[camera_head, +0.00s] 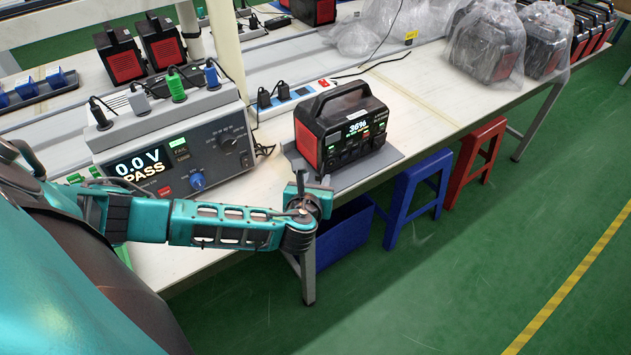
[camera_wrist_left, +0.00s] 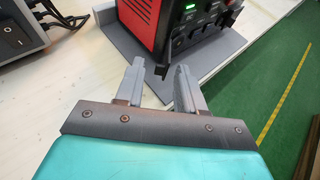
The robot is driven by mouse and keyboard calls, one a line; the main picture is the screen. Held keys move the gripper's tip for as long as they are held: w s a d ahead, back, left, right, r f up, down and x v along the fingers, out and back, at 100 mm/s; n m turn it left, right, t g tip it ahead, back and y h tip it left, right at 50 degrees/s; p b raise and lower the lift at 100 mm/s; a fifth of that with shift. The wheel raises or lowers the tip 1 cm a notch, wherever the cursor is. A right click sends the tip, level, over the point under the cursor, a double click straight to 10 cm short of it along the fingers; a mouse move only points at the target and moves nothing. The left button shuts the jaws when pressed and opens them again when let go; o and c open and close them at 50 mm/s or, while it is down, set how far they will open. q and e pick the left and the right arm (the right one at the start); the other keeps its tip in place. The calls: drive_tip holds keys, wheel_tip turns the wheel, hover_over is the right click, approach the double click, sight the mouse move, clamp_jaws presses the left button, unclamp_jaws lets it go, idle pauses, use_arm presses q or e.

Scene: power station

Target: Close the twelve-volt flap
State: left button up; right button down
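The black and red power station (camera_head: 341,127) stands on a grey mat, its front with a lit "36%" screen facing the table edge. In the left wrist view its red side and front (camera_wrist_left: 196,30) show at the top. A thin dark piece (camera_wrist_left: 163,68) juts out low at its front corner; I cannot tell for sure if it is the twelve-volt flap. My left gripper (camera_head: 308,191) is just in front of the station, over the table edge. My right gripper is not in view.
A grey tester (camera_head: 215,140) reading "0.0 V PASS" stands to the left. The grey mat (camera_head: 372,168) reaches the table edge. A blue stool (camera_head: 418,190), a red stool (camera_head: 478,155) and a blue bin (camera_head: 343,232) are below. White table (camera_head: 440,95) is clear right of the station.

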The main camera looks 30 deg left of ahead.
use_arm(q)
drive_tip(key=shift+c, duration=0.4)
clamp_jaws()
